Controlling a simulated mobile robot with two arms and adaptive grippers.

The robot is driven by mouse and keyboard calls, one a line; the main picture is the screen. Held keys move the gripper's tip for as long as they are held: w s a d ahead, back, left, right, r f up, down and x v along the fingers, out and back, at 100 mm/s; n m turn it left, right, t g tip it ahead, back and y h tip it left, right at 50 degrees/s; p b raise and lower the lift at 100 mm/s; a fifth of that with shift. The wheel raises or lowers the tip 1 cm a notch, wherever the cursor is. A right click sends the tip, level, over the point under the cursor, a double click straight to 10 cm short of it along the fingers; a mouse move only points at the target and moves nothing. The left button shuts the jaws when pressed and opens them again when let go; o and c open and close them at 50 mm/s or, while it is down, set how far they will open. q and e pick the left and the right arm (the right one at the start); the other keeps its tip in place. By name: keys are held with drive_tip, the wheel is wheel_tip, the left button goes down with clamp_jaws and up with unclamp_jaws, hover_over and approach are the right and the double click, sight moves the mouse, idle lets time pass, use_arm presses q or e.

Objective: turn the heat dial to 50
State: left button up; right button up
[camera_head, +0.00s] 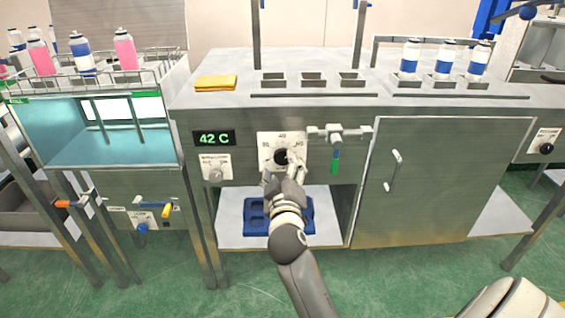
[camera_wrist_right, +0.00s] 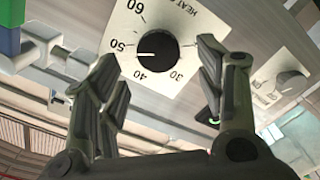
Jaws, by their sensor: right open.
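The heat dial is a black round knob (camera_head: 281,157) on a white scale plate (camera_head: 265,143) on the front of the steel bench. In the right wrist view the knob (camera_wrist_right: 160,52) has a white pointer mark facing left, between 40 and 50 and nearer 50. The green display (camera_head: 214,138) reads 42 C. My right gripper (camera_head: 284,175) is in front of the dial in the head view, partly covering its plate. In the right wrist view its open fingers (camera_wrist_right: 160,85) are spread on either side of the knob, apparently not touching it. My left gripper is not in view.
A valve with a green handle (camera_head: 335,160) sits just right of the dial. A smaller knob plate (camera_head: 216,167) is left of it. A cabinet door handle (camera_head: 394,170) sticks out further right. A blue tray (camera_head: 254,217) lies on the shelf below.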

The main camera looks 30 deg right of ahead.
drive_tip(key=shift+v, duration=1.55)
